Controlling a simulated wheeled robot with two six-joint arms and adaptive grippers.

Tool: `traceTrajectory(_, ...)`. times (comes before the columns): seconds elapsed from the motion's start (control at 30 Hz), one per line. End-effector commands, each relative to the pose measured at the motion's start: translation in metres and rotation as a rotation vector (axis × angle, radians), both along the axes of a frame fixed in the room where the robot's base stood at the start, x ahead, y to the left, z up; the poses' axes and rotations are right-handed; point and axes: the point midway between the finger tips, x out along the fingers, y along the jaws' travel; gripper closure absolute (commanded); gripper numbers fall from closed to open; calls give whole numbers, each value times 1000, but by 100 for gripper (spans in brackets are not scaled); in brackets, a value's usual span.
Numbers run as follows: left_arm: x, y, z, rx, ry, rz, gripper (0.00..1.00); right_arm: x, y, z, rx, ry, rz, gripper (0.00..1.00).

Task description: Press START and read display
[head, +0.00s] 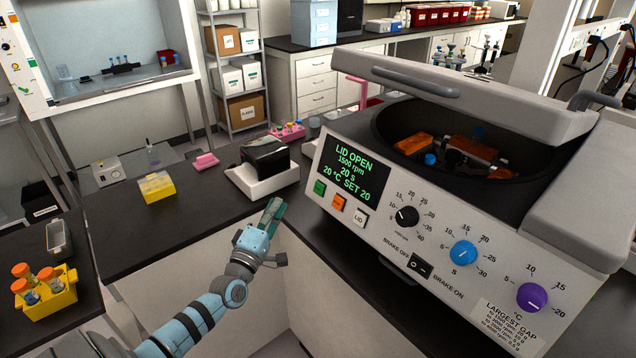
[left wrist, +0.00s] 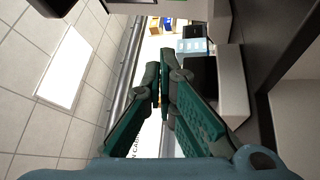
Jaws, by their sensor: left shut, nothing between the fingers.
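The centrifuge (head: 450,262) stands at the right with its lid (head: 465,88) raised, and orange holders show in its bowl. Its display (head: 350,170) reads "LID OPEN, 1500 rpm, 20 s, 20 °C SET 20". Below the display are a green button (head: 320,187), an orange button (head: 338,203) and a white LID button (head: 359,218); no START label is readable. My left gripper (head: 273,210) is shut and empty, left of the green button and apart from the panel. Its fingers also show in the left wrist view (left wrist: 163,95). My right gripper is out of view.
Black, blue and purple knobs and a brake switch (head: 420,267) are on the front panel. A black-and-white device (head: 263,168) stands behind my left gripper. A yellow rack (head: 157,187) and a pink item (head: 205,161) are farther left. The bench between them is mostly clear.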

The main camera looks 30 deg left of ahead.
Motion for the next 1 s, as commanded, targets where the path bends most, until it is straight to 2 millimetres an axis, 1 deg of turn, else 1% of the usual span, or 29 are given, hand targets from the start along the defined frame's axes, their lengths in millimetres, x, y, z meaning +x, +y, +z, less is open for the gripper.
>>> traceTrajectory(0.03,1,0,17,-27,-35,-7,100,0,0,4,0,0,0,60)
traceTrajectory(0.1,2,1,29,-56,-69,-14,100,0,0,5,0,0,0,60)
traceTrajectory(0.2,2,1,35,-73,-87,-19,100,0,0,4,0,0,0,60)
traceTrajectory(0.57,5,1,31,-71,-85,-17,100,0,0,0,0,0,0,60)
traceTrajectory(0.67,12,-2,27,-71,-85,-17,100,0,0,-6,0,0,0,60)
traceTrajectory(0.77,23,-5,22,-72,-86,-17,100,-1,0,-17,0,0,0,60)
traceTrajectory(1.0,56,-15,9,-70,-86,-17,100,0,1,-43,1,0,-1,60)
